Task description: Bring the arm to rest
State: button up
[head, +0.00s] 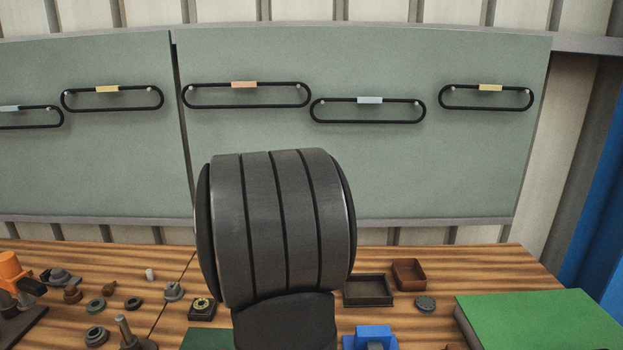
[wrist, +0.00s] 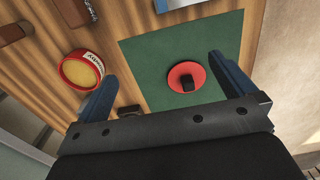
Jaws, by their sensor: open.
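My gripper (wrist: 161,68) shows in the wrist view with its two blue fingers spread wide apart. Nothing is held between them. Beyond the fingers, a green mat (wrist: 150,50) lies on the wooden table, and a red disc (wrist: 174,80) with a black block-shaped part at its centre rests on it. A round red tin (wrist: 69,64) with a yellow top is beside the left finger. In the head view my dark grey arm link stands in the middle and hides part of the table. I cannot make out the fingers in that view.
In the head view, a green slab (head: 540,318) lies at right. Several small parts and an orange device (head: 12,270) are at left. A grey-green board (head: 370,170) rises behind the table.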

jog(key=w+f, duration=0.1)
jog(key=w, duration=0.5)
jog(key=w+a+f, duration=0.1)
jog(key=w, duration=0.4)
jog(key=w+a+f, duration=0.1)
jog(key=w+f, duration=0.1)
jog(key=w, duration=0.4)
jog(key=shift+w, duration=0.3)
jog(key=shift+f, duration=0.2)
